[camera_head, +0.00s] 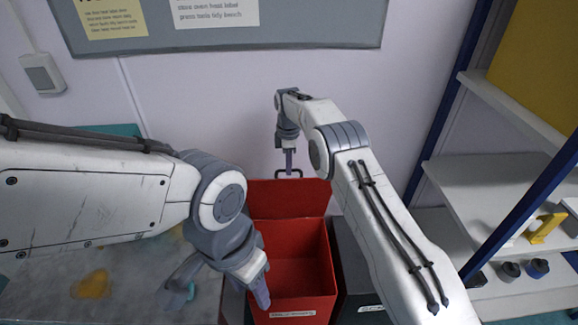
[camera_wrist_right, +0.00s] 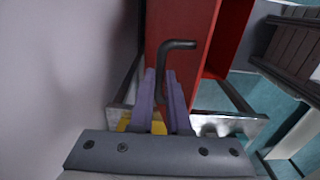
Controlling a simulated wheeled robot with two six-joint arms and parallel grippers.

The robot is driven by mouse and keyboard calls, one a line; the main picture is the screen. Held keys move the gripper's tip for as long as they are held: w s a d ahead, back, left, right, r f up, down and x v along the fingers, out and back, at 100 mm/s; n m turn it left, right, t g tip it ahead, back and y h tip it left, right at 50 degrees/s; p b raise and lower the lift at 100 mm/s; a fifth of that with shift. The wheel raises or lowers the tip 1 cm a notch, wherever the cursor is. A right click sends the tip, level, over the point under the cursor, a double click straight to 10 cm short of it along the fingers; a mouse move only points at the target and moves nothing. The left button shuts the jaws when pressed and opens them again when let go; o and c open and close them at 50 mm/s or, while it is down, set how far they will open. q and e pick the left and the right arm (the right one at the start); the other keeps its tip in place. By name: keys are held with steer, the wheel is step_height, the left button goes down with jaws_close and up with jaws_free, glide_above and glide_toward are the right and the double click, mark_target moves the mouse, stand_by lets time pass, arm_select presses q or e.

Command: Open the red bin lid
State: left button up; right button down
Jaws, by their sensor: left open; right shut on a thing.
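The red bin (camera_head: 300,275) stands upright in the head view, its inside visible and empty as far as I can see. Its red lid (camera_head: 285,197) is raised at the back, close to the wall. A dark handle (camera_head: 299,172) sticks up from the lid's top edge. My right gripper (camera_head: 290,168) is shut on this handle. In the right wrist view, its purple fingers (camera_wrist_right: 165,95) close around the black handle (camera_wrist_right: 178,45) beside the red lid (camera_wrist_right: 205,20). My left gripper (camera_head: 262,295) is open and empty at the bin's front left edge.
A dark bin (camera_head: 352,265) stands right of the red bin, partly hidden by my right arm. Shelves (camera_head: 490,185) stand at the right.

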steer(key=shift+s+f, duration=0.1)
steer(key=shift+f, duration=0.3)
steer(key=c, duration=0.9)
jaws_free()
steer(key=shift+r, duration=0.15)
steer(key=shift+r+b, duration=0.35)
steer(key=shift+r, duration=0.2)
step_height(320, 180, up, 9)
steer(key=shift+r, duration=0.2)
